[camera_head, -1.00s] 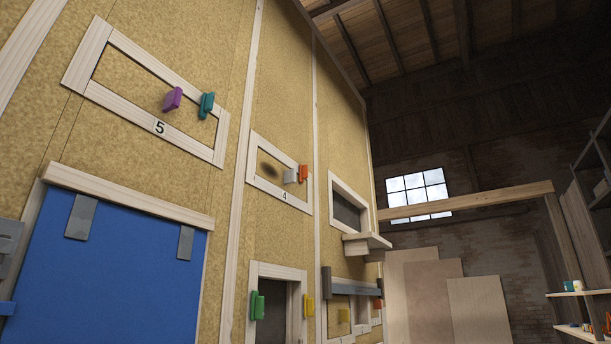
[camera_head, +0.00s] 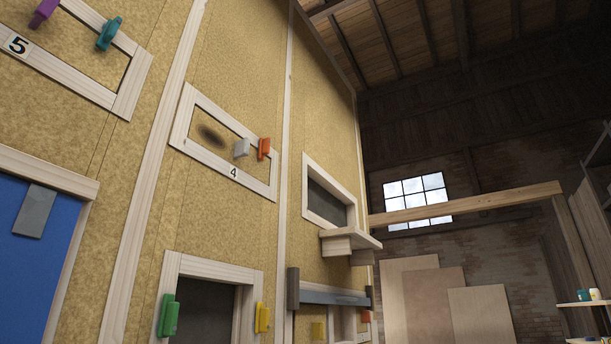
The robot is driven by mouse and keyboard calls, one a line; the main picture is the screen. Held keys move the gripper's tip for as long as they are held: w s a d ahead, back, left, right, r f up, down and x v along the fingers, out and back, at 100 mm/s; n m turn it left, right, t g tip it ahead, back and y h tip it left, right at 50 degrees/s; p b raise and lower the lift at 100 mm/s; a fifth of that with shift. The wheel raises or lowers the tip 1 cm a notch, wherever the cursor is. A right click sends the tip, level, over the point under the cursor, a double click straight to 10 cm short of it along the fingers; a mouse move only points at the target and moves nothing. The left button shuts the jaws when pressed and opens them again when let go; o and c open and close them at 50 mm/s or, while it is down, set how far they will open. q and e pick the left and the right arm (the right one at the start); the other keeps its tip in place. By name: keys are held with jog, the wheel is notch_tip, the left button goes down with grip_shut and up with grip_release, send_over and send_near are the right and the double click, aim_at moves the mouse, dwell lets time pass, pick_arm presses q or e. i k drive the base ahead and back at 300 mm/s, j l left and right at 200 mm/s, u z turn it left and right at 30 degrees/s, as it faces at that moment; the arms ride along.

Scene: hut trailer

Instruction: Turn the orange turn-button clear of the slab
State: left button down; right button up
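The orange turn-button (camera_head: 264,149) sits on the right part of the frame of hatch 4, high on the tan wall. The slab (camera_head: 215,135) inside the pale wooden frame (camera_head: 205,156) is tan like the wall, with a dark smudge. A light grey block-shaped handle (camera_head: 241,149) sticks out of the slab, just left of the orange turn-button. Whether the button overlaps the slab's edge is hard to tell at this angle. Neither gripper is in view.
Hatch 5 has a purple piece (camera_head: 44,11) and a teal turn-button (camera_head: 109,34). Below are a blue panel (camera_head: 35,255), an opening with green (camera_head: 169,315) and yellow (camera_head: 262,317) pieces. A wooden ledge (camera_head: 350,238) juts out right. Boards (camera_head: 410,300) lean at the back.

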aim_at(265, 144)
jog(key=i+l, duration=0.25)
jog(key=i, duration=0.2)
jog(key=i+l+z, duration=0.1)
jog(key=i+l, duration=0.15)
jog(key=i, duration=0.2)
jog(key=i+l, duration=0.2)
jog(key=i, duration=0.3)
